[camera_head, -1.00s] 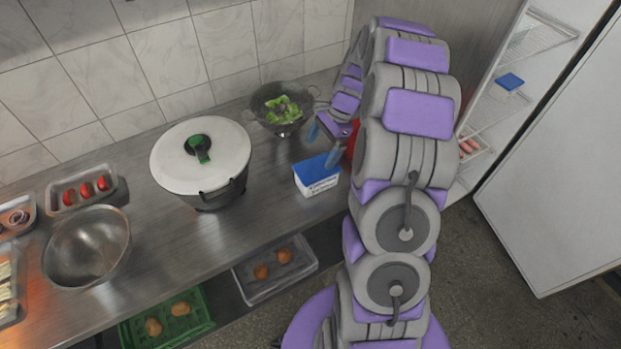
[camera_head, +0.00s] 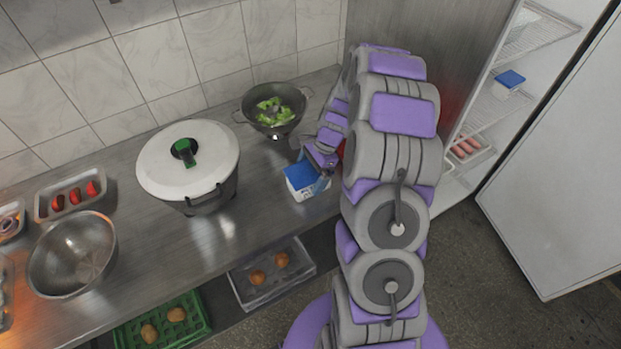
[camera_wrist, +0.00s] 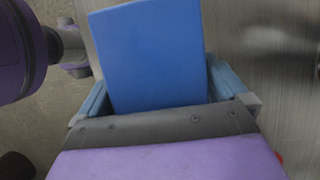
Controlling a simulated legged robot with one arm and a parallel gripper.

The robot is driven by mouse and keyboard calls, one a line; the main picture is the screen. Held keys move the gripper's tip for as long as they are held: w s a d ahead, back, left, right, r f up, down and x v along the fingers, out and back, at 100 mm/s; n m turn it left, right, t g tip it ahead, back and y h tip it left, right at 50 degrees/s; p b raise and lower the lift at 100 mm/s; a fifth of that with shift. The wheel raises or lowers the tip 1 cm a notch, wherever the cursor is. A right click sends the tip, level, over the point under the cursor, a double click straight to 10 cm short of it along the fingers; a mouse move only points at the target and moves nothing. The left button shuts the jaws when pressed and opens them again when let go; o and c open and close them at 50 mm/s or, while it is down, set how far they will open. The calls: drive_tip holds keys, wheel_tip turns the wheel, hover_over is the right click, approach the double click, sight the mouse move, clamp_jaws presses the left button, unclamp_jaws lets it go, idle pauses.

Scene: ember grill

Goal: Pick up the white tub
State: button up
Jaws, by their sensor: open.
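The white tub (camera_head: 307,193) with a blue lid stands upright on the steel counter near its front right edge. My gripper (camera_head: 312,169) is low over the tub, its blue fingers apart and reaching down at the lid. In the wrist view the tub's blue lid (camera_wrist: 150,55) fills the space between the two open fingers of my gripper (camera_wrist: 160,90). The tub's white sides are hidden there. I cannot tell whether either finger touches the tub. Another blue-lidded white tub (camera_head: 508,83) stands on a shelf in the open fridge at the right.
A large lidded pot (camera_head: 190,165) stands left of the tub. A colander (camera_head: 273,108) with green leaves is behind it. A steel bowl (camera_head: 72,255) and a tray of red items (camera_head: 70,196) are further left. Containers of brown items (camera_head: 270,270) sit below the counter.

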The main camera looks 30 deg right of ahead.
drive_tip(key=shift+d, duration=0.15)
drive_tip(key=shift+a+r, duration=0.1)
drive_tip(key=shift+a, duration=1.35)
drive_tip(key=shift+d+f+p, duration=0.25)
drive_tip(key=shift+d+p, duration=0.1)
drive_tip(key=shift+d, duration=0.95)
drive_tip(key=shift+a, duration=0.6)
drive_tip(key=shift+a+r, duration=0.1)
drive_tip(key=shift+a, duration=0.4)
drive_tip(key=c, duration=0.3)
drive_tip(key=shift+c, duration=0.9)
drive_tip(key=shift+d, duration=0.75)
drive_tip(key=c, duration=0.6)
drive_tip(key=shift+a, duration=0.35)
